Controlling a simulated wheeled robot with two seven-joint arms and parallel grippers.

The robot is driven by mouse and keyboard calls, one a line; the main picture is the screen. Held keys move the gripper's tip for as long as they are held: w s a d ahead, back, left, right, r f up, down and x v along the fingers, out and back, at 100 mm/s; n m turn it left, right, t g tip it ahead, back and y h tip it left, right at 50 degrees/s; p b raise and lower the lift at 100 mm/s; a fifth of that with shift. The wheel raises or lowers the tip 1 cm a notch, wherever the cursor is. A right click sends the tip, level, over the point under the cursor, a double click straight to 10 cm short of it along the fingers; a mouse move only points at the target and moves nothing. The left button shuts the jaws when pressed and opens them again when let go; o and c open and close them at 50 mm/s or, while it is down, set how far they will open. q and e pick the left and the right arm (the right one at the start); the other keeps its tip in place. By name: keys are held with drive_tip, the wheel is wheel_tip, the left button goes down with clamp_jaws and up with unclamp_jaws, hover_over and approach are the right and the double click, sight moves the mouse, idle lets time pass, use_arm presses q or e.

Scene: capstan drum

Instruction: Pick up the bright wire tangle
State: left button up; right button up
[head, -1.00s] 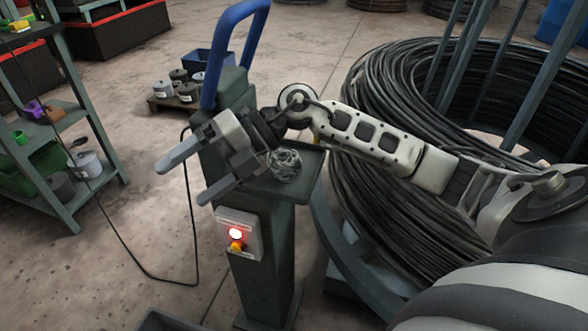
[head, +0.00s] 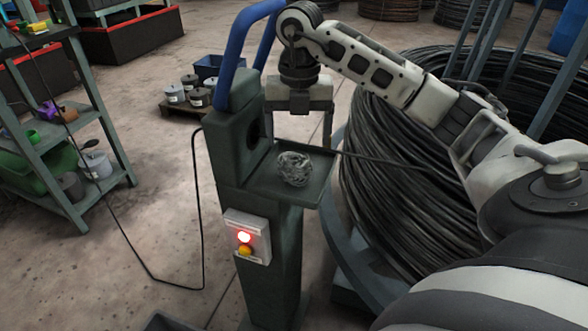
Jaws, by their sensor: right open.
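The bright wire tangle (head: 295,168) is a loose silvery ball of wire. It lies on the small dark tray (head: 262,186) on the side of the green machine post (head: 262,230). My right gripper (head: 300,128) points downward, above and behind the tangle in the head view. It is open, with floor showing between its fingers, and it holds nothing. It appears apart from the tangle; the exact gap in depth is hard to tell. My left gripper is not in view.
A blue bar handle (head: 231,55) rises from the post beside the right gripper. A large coil of black cable (head: 400,170) stands at the right, with a strand running to the post. A shelf rack (head: 75,150) stands at the left. Open floor lies between.

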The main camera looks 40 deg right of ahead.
sight(295, 156)
drive_tip(key=f, duration=0.8)
drive_tip(key=shift+w+a+f+b, duration=0.1)
drive_tip(key=shift+a+b, duration=0.2)
drive_tip(key=shift+a, duration=0.1)
drive_tip(key=c, duration=1)
